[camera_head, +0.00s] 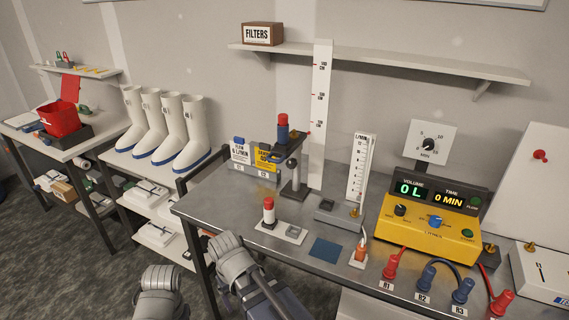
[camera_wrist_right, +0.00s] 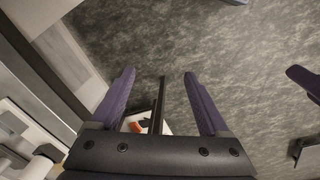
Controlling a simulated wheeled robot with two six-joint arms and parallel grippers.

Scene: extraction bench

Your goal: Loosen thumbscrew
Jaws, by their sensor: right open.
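A metal stand (camera_head: 294,172) on the grey bench holds an upright dark-blue cartridge with a red cap (camera_head: 283,122) in the head view. A dark clamp part sits near its top; I cannot tell for certain which knob is the thumbscrew. My right gripper (camera_wrist_right: 159,76) is open and empty in the right wrist view, above the floor beside furniture. In the head view my arms end low at the front, with no fingers clear. A purple piece at the right edge of the wrist view may be a finger of my left gripper, but its state is unclear.
On the bench (camera_head: 215,195) stand a red-capped bottle (camera_head: 269,212), a yellow timer box (camera_head: 430,237), a flow gauge (camera_head: 361,165) and several red and blue plugs along the front. White boots (camera_head: 187,135) stand at left. The bench's left front is clear.

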